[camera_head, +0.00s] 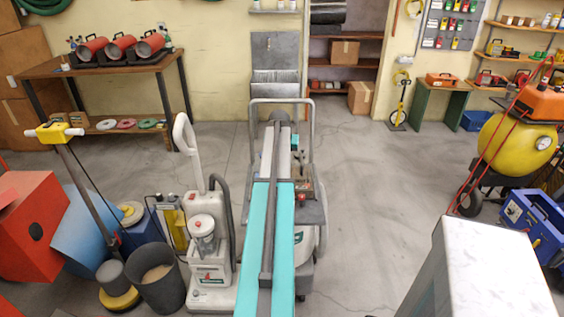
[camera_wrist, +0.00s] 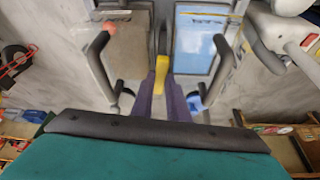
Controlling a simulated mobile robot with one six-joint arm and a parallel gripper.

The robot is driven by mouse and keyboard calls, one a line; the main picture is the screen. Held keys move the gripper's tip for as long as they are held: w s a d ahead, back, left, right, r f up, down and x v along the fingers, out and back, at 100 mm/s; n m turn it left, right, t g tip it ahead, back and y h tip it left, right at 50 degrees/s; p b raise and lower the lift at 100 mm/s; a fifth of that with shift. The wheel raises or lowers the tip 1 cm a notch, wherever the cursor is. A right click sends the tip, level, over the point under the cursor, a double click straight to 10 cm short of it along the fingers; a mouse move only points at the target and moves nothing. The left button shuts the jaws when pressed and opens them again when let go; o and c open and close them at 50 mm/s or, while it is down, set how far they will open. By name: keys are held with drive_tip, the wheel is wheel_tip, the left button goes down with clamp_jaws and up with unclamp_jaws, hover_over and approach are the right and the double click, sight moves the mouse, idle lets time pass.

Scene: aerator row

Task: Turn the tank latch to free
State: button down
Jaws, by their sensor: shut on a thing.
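The tank latch shows as a yellow lever (camera_wrist: 161,66) in the wrist view, in the gap between a tan panel (camera_wrist: 126,52) and a blue panel (camera_wrist: 196,46). My gripper (camera_wrist: 161,91) has its two dark fingers closed at the lever's near end, and the lever is held between them. The exact contact is small and partly covered by the fingers. In the head view my arm reaches over the grey wheeled machine (camera_head: 308,212) and hides much of it, including the latch and my gripper.
The machine's hoop handle (camera_head: 310,120) rises around the arm's far end. A white floor cleaner (camera_head: 208,262) and a dark bucket (camera_head: 162,290) stand left. A white-topped cabinet (camera_head: 490,262) is at the right front. The floor (camera_head: 375,190) right of the machine is clear.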

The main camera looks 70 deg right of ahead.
drive_tip(key=shift+s+a+f+n, duration=0.1)
drive_tip(key=shift+s+n, duration=0.25)
drive_tip(key=shift+n, duration=0.45)
drive_tip(key=c, duration=1.7)
unclamp_jaws()
drive_tip(key=shift+w, duration=0.1)
drive_tip(key=shift+r+t, duration=0.3)
drive_tip(key=shift+b+v, duration=1.3)
drive_tip(key=shift+v, duration=5.4)
